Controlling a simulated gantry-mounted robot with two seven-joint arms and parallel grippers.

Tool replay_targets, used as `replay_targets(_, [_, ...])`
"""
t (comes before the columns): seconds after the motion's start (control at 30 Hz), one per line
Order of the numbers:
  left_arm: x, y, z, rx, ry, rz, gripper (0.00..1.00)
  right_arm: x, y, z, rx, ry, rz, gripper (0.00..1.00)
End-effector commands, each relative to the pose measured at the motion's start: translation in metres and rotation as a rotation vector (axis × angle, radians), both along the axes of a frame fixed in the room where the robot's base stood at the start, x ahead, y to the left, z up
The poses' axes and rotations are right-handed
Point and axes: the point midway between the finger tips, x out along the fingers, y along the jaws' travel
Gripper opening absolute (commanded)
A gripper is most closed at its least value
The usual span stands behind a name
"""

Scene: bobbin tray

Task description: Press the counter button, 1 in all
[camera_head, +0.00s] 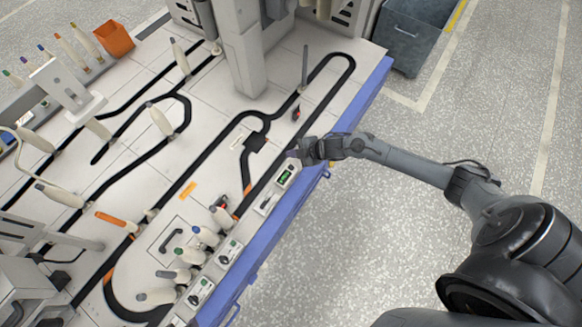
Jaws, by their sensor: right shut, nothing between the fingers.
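A small counter (286,176) with a green-lit display sits on the blue-edged front rim of the white work table (215,170). I cannot make out its button at this size; the gripper may hide it. My right gripper (296,153) is shut and empty, at the table's front edge by the upper end of the counter. Whether it touches the counter I cannot tell. My right arm reaches in from the lower right. My left gripper is not in view.
Black tracks loop over the table, with several pale bobbins standing or leaning on it. More control boxes (229,252) line the front edge. A grey column (246,60) rises at the back. A grey bin (408,38) stands on the floor beyond. The speckled floor at right is clear.

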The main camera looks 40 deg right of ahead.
Motion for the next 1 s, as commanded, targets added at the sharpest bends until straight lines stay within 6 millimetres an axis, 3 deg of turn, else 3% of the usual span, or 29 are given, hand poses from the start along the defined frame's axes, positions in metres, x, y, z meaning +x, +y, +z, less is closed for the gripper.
replay_targets(0.43, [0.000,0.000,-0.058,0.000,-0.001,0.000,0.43,0.000,0.000,-0.056,0.000,0.000,0.000,0.00])
replay_targets(0.7, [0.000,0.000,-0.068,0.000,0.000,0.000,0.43,0.000,0.000,-0.074,0.000,0.000,0.000,0.00])
replay_targets(1.0, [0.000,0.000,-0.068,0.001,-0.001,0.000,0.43,0.000,0.000,-0.077,0.000,0.000,0.000,0.00])
